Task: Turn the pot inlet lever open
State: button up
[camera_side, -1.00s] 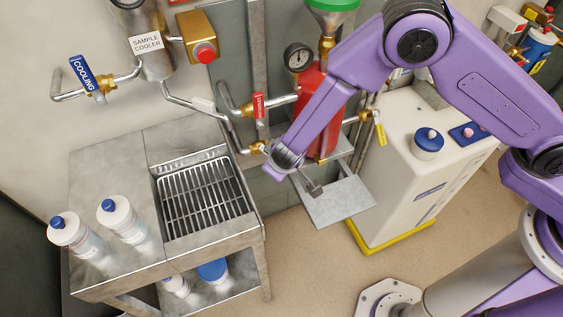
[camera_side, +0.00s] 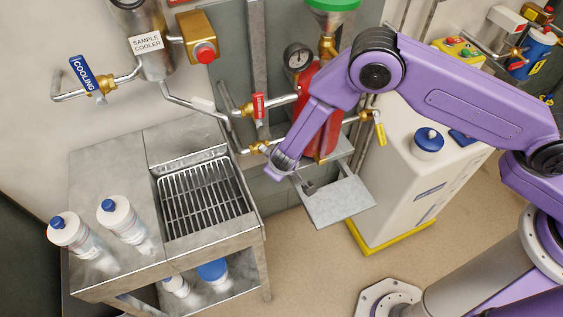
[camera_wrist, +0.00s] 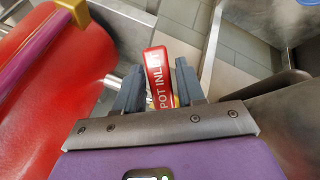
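The red pot inlet lever (camera_wrist: 159,75), with white lettering on it, shows in the wrist view between the two dark grey fingers of my gripper (camera_wrist: 160,82). The fingers stand apart on either side of it. I cannot tell whether either touches. The lever's lower end is hidden behind the gripper's metal plate. In the side view my wrist hangs in front of the red pot (camera_side: 309,85), and I cannot make out this lever or the fingers clearly there.
Another red lever (camera_side: 258,106) is on the pipe left of the pot. A steel sink bench (camera_side: 110,165) with a grate and bottles stands at left. A white cabinet (camera_side: 400,190) with a yellow-handled valve (camera_side: 379,128) beside it is at right. A grey plate (camera_side: 338,203) lies below my wrist.

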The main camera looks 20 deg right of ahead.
grip_shut()
jog(key=n, duration=0.1)
jog(key=d+n, duration=0.1)
jog(key=shift+w+d+r+n+h, duration=0.1)
jog(key=shift+w+r+n+h, duration=0.3)
jog(key=shift+w+d+r+n+t+h, duration=0.25)
jog(key=shift+w+r+n+t, duration=0.2)
jog(key=shift+n, duration=0.9)
jog(key=shift+w+d+r+n+t+h, duration=0.2)
jog(key=shift+w+r+n+t, duration=0.3)
jog(key=shift+n, duration=0.8)
jog(key=shift+w+d+r+n+t+h, duration=0.2)
jog(key=shift+w+r+n+t, duration=0.25)
jog(key=shift+n, duration=0.9)
jog(key=shift+o, duration=1.9)
grip_release()
